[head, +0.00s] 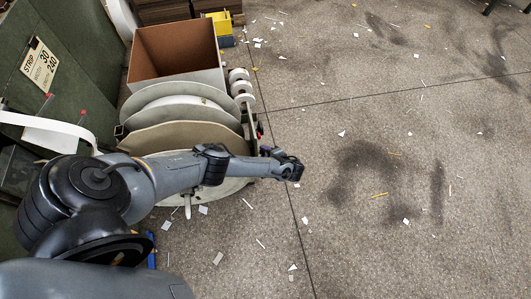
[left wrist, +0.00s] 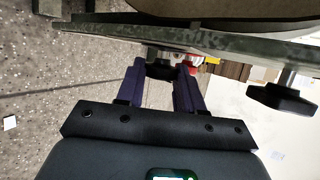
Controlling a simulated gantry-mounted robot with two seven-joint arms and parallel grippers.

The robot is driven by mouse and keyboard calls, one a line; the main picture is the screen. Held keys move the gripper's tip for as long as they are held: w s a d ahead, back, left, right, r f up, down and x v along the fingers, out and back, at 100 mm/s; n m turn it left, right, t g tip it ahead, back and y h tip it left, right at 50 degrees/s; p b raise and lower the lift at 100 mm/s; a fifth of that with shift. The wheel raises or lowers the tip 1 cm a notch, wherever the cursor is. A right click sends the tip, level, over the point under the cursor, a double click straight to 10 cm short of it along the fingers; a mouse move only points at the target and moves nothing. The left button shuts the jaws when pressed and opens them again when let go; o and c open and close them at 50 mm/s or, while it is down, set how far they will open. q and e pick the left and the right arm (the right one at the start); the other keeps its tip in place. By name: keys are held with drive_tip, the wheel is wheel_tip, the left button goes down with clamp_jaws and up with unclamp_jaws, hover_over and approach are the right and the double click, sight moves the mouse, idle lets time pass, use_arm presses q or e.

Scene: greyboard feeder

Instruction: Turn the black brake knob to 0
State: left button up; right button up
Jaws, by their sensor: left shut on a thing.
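My left gripper (head: 271,153) is at the right end of the reel feeder in the head view, beside the reel stand. In the left wrist view its two dark fingers (left wrist: 160,80) are closed around a black knob (left wrist: 160,69) on a short shaft under a grey metal bar. The fingers partly cover the knob. A red part (left wrist: 189,70) shows behind the right finger. A second black knob (left wrist: 283,99) hangs from the same bar at the right, apart from the gripper. No scale or 0 mark is readable at either knob. My right gripper is not in view.
Large reels (head: 180,112) stand left of the gripper, with an open cardboard-lined box (head: 178,55) behind them. Small white rolls (head: 240,87) sit at the reels' right. A green machine panel (head: 70,60) is at far left. The floor at right is clear except for scraps.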

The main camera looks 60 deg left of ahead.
use_arm(q)
drive_tip(key=o, duration=1)
drive_tip(key=shift+o, duration=0.2)
drive_tip(key=p+v, duration=0.5)
drive_tip(key=v, duration=0.5)
drive_tip(key=shift+d+r, duration=0.15)
drive_tip(key=shift+d, duration=0.2)
